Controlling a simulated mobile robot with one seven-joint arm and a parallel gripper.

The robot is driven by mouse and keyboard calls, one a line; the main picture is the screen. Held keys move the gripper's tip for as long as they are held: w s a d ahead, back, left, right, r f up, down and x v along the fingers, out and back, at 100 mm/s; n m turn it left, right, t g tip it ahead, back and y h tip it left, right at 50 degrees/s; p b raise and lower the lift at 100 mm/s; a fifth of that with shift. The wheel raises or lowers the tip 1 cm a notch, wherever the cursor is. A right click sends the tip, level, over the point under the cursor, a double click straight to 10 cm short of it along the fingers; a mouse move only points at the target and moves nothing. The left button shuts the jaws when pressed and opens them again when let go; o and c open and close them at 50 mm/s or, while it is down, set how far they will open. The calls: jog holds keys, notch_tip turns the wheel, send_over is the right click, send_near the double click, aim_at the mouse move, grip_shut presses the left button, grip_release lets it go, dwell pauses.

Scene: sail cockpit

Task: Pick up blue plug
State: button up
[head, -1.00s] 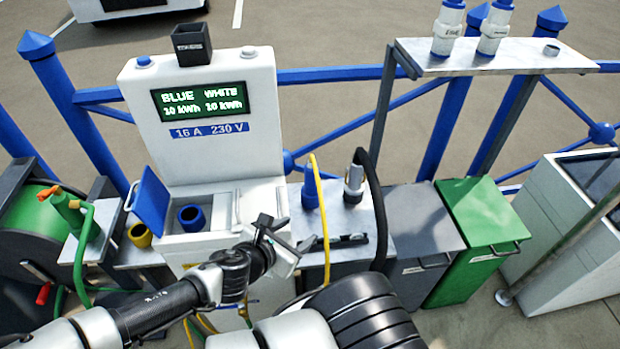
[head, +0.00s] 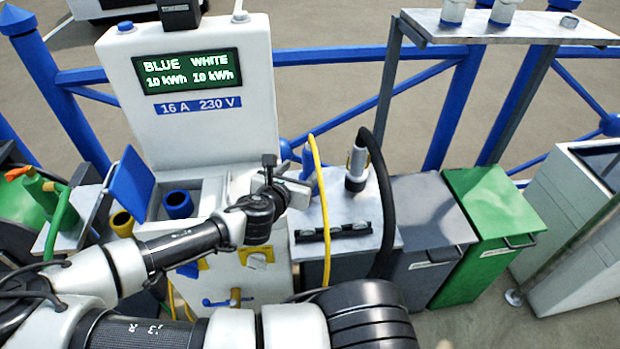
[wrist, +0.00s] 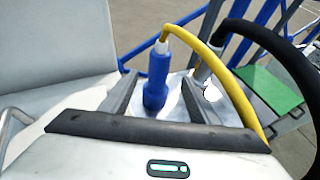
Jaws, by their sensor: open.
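The blue plug (wrist: 157,78) stands upright on a light metal shelf, with a yellow cable (wrist: 223,75) looping from its top. In the head view the plug (head: 308,165) is partly hidden behind my gripper (head: 292,182). In the wrist view my gripper (wrist: 160,95) is open, with one finger on each side of the plug. The plug appears between the fingers, but I cannot tell whether they touch it or how far off it is.
A grey-white plug (head: 356,165) with a black cable (head: 381,200) stands just right of the blue plug. A white power pedestal (head: 200,135) with a blue socket (head: 178,203) and an open blue lid (head: 131,182) is to the left. Grey and green (head: 492,205) bins stand at right.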

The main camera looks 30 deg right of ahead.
aim_at(308, 161)
jog(key=b+x, duration=0.1)
jog(key=x, duration=0.5)
jog(key=shift+w+d+f, duration=0.2)
jog(key=shift+w, duration=0.05)
jog(key=shift+r, duration=0.1)
grip_shut()
